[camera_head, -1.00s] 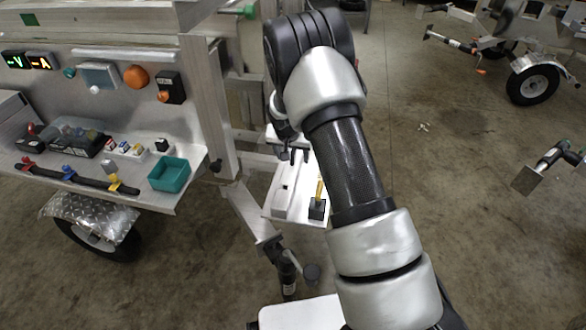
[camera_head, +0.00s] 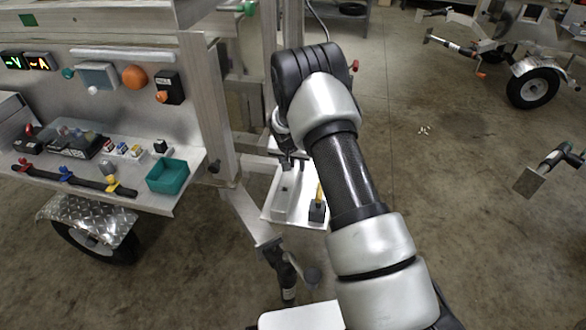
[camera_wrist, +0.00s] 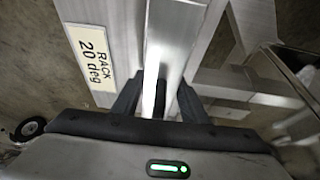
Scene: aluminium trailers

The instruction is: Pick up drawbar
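An aluminium bar (camera_head: 246,214) slopes down from the trailer frame to a dark coupling (camera_head: 286,278) near the floor; it looks like the trailer's drawbar. My gripper (camera_head: 290,160) is mostly hidden by my arm in the head view, just above the white tray beside this bar. In the wrist view my gripper (camera_wrist: 160,86) has its two dark fingers apart, one on each side of a bright metal bar (camera_wrist: 172,45). I cannot tell whether the fingers touch it, or whether it is the drawbar.
A plate labelled "RACK 20 deg" (camera_wrist: 91,57) is left of the fingers. The white tray (camera_head: 283,208) holds a black block with a yellow stick (camera_head: 318,208). A side shelf carries a teal bin (camera_head: 167,176). Open floor lies right, with another trailer wheel (camera_head: 533,87) beyond.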

